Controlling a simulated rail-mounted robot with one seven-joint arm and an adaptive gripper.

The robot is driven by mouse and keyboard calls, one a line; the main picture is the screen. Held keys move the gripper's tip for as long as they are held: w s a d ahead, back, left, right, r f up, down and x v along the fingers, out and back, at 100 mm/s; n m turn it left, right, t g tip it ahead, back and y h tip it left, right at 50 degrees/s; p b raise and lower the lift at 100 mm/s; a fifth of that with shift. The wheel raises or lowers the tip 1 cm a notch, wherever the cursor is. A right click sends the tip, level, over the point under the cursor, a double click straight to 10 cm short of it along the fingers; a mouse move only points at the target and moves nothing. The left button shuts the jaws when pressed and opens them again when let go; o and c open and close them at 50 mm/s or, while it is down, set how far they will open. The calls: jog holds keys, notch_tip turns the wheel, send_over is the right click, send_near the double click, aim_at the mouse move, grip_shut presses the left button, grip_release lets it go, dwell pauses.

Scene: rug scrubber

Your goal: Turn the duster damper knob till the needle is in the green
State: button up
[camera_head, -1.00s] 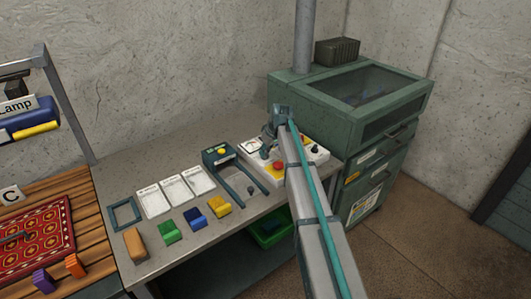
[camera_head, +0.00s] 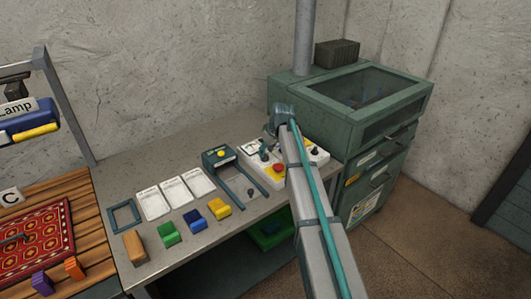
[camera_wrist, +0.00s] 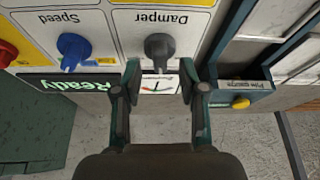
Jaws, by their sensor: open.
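The grey damper knob (camera_wrist: 159,48) stands on the white control panel (camera_head: 322,155), under the upside-down word "Damper" in the wrist view. Beside it is a small gauge (camera_wrist: 158,86) with red and green marks, partly cut off by my gripper's view. The needle is too small to read against the green. My gripper (camera_wrist: 160,72) is open, with one finger on each side of the gauge and the knob just beyond the tips, nothing between them. In the head view my gripper (camera_head: 268,140) hangs over the panel's left part and hides some of it.
A blue speed knob (camera_wrist: 74,48) and a red button (camera_head: 278,169) are on the same panel. A lit "Ready" display (camera_wrist: 70,84) lies below. A dark tray with a yellow button (camera_head: 221,153) stands close to the left. The green cabinet (camera_head: 310,95) rises behind.

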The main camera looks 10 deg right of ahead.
jog(key=v, duration=1)
jog(key=shift+r, duration=0.15)
jog(key=shift+s+d, duration=0.15)
